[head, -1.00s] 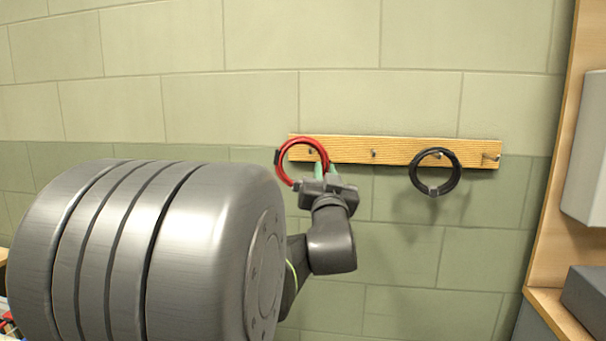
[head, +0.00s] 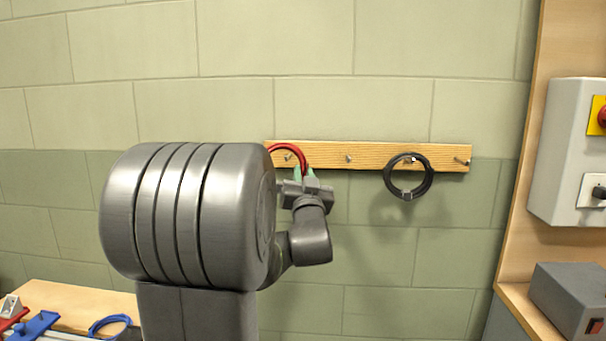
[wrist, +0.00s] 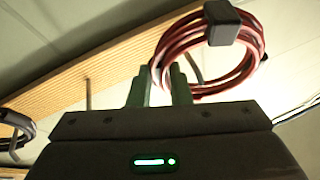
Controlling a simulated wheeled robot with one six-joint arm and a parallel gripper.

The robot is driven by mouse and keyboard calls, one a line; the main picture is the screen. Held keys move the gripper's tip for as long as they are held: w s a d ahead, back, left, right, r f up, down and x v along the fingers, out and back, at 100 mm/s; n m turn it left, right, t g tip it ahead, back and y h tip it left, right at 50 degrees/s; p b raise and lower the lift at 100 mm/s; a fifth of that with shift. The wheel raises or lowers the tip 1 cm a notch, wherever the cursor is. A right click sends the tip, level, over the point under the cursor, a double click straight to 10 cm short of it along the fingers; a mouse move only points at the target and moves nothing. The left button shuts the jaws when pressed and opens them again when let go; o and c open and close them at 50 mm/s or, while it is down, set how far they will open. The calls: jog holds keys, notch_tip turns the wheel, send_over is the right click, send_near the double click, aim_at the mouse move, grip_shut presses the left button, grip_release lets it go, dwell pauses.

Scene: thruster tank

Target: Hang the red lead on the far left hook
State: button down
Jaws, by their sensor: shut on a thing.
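The red lead (head: 301,152) is a coil in front of the left end of the wooden hook board (head: 330,149). My gripper (head: 303,173) is shut on the coil's lower right edge, its green fingers pointing up. The far left hook (head: 289,156) shows inside the coil's opening; I cannot tell whether the coil is around it. My arm hides the coil's left part. In the wrist view the red coil (wrist: 168,48) with its black tie (wrist: 226,22) stands above my fingers, and a metal peg (wrist: 195,68) shows through the loop.
A black lead (head: 388,184) hangs on the third hook. The second hook (head: 349,158) and far right hook (head: 463,161) are bare. A grey control box (head: 566,150) stands at right. A bench with a blue cable (head: 108,323) lies at lower left.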

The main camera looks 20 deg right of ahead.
jog(key=shift+w+d+p, duration=0.4)
jog(key=shift+w+p, duration=0.1)
jog(key=shift+w, duration=0.25)
jog(key=f+b, duration=0.1)
jog(key=w+b, duration=0.1)
jog(key=shift+d+f+b, duration=0.2)
jog(key=shift+f+b, duration=0.15)
jog(key=c, duration=1.3)
grip_release()
jog(key=shift+o, duration=0.2)
jog(key=shift+f, duration=0.1)
jog(key=b+v, duration=0.2)
jog(key=v, duration=1.1)
jog(key=shift+s, duration=0.3)
jog(key=shift+a+f, duration=0.1)
